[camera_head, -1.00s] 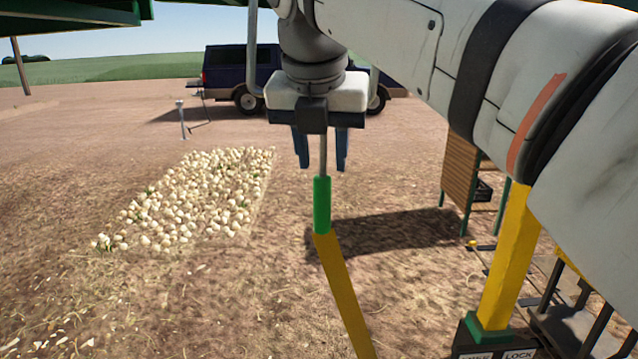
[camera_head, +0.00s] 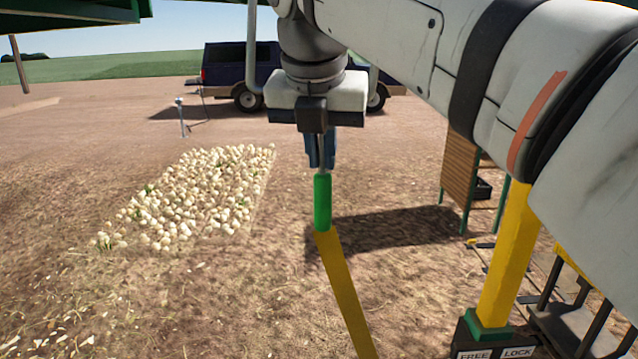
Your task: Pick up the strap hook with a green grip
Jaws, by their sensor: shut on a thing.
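The strap hook has a bright green grip (camera_head: 322,202) that hangs upright in the middle of the view. A thin grey metal rod rises from the grip towards my gripper. A yellow strap (camera_head: 345,290) runs from the bottom of the grip down and slightly right, out of the lower edge. My gripper (camera_head: 321,160) points down just above the green grip. Its blue fingers are shut on the strap hook at the metal rod. The dark block of the wrist hides the upper end of the rod.
A yellow post (camera_head: 507,255) on a base marked FREE and LOCK stands at the lower right. A wooden panel (camera_head: 459,178) stands behind it. A patch of pale onions (camera_head: 190,200) lies on the ground at left. A dark van (camera_head: 240,72) is parked behind.

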